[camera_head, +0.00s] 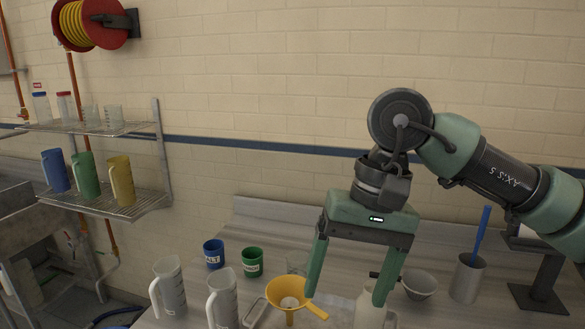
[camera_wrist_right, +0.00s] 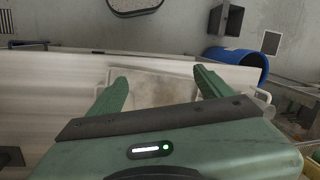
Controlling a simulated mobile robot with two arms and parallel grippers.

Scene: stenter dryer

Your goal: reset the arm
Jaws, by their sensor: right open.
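My right arm comes in from the right in the head view. Its green right gripper (camera_head: 345,298) points down over the metal counter (camera_head: 350,238) with its two fingers spread and nothing between them. A white bottle (camera_head: 369,309) stands by the right-hand finger; whether they touch I cannot tell. In the right wrist view the right gripper (camera_wrist_right: 160,92) shows its two fingers wide apart, with a pale, blurred surface beyond them. My left gripper is in neither view.
A yellow funnel (camera_head: 289,293), clear jugs (camera_head: 170,287), a blue cup (camera_head: 213,254), a green cup (camera_head: 252,262), a grey bowl (camera_head: 419,285) and a metal beaker (camera_head: 468,279) crowd the counter. A wire shelf (camera_head: 107,203) with coloured jugs hangs at left. The wall's upper middle is clear.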

